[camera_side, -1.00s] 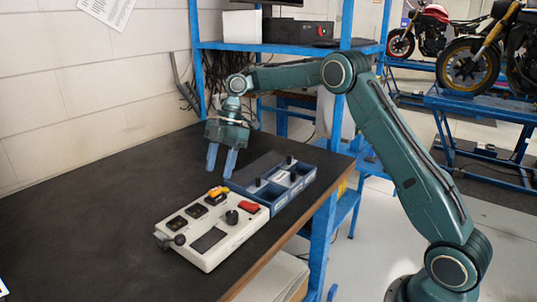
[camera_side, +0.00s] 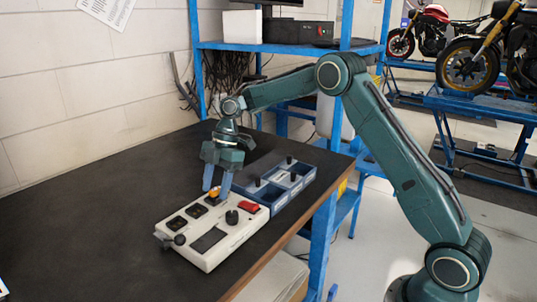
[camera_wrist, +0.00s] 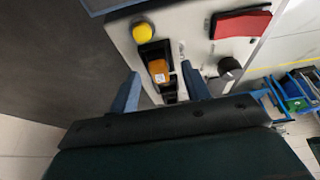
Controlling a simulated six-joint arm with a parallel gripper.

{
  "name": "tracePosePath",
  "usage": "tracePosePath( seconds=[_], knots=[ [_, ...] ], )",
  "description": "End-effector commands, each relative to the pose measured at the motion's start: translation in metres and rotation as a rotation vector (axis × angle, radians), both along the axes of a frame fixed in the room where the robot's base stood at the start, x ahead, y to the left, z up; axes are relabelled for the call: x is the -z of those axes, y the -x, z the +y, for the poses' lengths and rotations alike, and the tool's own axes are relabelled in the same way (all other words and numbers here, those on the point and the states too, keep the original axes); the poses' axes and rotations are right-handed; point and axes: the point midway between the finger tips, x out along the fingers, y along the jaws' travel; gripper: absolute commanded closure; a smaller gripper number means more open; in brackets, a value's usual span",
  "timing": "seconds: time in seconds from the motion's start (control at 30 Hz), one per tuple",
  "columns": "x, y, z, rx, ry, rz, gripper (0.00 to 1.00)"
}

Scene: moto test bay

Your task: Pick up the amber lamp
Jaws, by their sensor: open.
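The amber lamp (camera_wrist: 158,70) sits in a black socket on the white control panel (camera_side: 190,256). In the side view the lamp (camera_side: 214,192) is partly hidden by my fingers. My gripper (camera_side: 217,192) is above the panel's far end, pointing down, with its blue fingers apart. In the wrist view my gripper (camera_wrist: 162,88) has one finger on each side of the lamp. I cannot tell whether either finger touches it.
A yellow button (camera_wrist: 143,32), a red rocker switch (camera_side: 249,207) and a black knob (camera_side: 232,217) stand close by. A lever with a black ball (camera_side: 179,240) is at the near end. A blue tray (camera_side: 297,191) lies beyond the panel. The left of the bench (camera_side: 80,240) is clear.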

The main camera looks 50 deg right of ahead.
Motion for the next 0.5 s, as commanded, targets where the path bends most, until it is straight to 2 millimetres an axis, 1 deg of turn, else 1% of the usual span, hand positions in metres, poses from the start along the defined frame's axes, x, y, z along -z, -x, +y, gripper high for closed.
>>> tracePosePath(
  seconds=[0.3, 0.37, 0.5],
  knots=[
    [-0.0001, 0.0000, -0.0002, 0.000, 0.000, 0.000, 0.53],
    [-0.0002, 0.0000, -0.0003, 0.000, 0.000, 0.000, 0.65],
    [-0.0002, 0.0000, -0.0003, 0.000, 0.000, 0.000, 0.92]
  ],
)
